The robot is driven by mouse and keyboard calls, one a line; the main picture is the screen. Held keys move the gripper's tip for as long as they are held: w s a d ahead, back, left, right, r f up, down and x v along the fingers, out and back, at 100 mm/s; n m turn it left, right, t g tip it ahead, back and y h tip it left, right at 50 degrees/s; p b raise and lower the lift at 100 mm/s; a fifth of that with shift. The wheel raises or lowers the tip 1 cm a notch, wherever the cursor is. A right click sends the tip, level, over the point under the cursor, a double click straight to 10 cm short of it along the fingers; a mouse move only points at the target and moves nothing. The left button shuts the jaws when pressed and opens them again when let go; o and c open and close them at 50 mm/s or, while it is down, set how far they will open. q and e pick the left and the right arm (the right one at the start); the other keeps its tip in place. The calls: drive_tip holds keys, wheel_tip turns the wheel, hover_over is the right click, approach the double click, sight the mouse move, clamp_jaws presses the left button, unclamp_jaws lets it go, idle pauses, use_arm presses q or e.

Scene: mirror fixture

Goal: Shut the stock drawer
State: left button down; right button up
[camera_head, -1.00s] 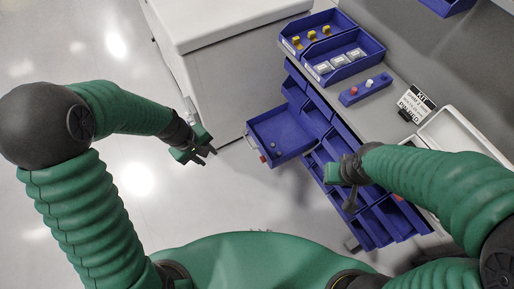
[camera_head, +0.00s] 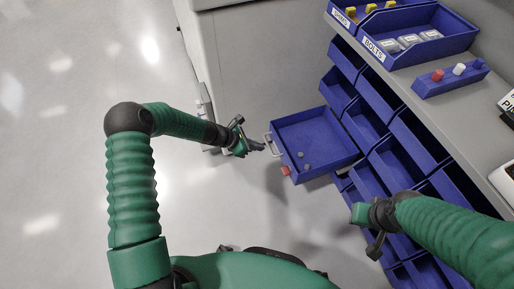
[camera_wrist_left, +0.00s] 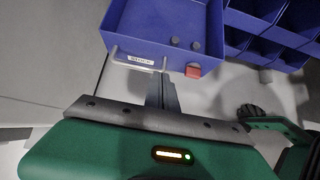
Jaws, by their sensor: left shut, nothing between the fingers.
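The blue stock drawer (camera_head: 318,137) stands pulled out from the blue drawer rack in the head view, with a pale handle and a red tab on its front. Two small dark round pieces lie inside it. In the left wrist view the drawer (camera_wrist_left: 150,22) shows its "STOCK" label above a wire handle (camera_wrist_left: 135,58). My left gripper (camera_head: 260,147) is shut and empty, its fingertips just in front of the drawer's handle side; contact is unclear. It also shows in the wrist view (camera_wrist_left: 162,80), fingers pointing at the handle. My right gripper (camera_head: 366,232) is over the lower rack; its jaws are unclear.
The blue rack (camera_head: 372,125) has several open bins beside and below the drawer. The grey counter (camera_head: 440,108) above it bears blue trays and a small block with pegs (camera_head: 448,76). A pale cabinet (camera_head: 255,70) stands behind. The floor at left is clear.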

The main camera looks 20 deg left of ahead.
sight(282, 147)
use_arm(q)
drive_tip(key=w+d+f+b, duration=0.1)
drive_tip(key=d, duration=0.1)
drive_tip(key=w+d+f+b, duration=0.3)
drive_tip(key=d, duration=0.1)
drive_tip(key=shift+w+f, duration=0.25)
drive_tip(key=shift+w+d+r, duration=0.1)
drive_tip(key=shift+w+d, duration=0.05)
drive_tip(key=shift+d, duration=0.05)
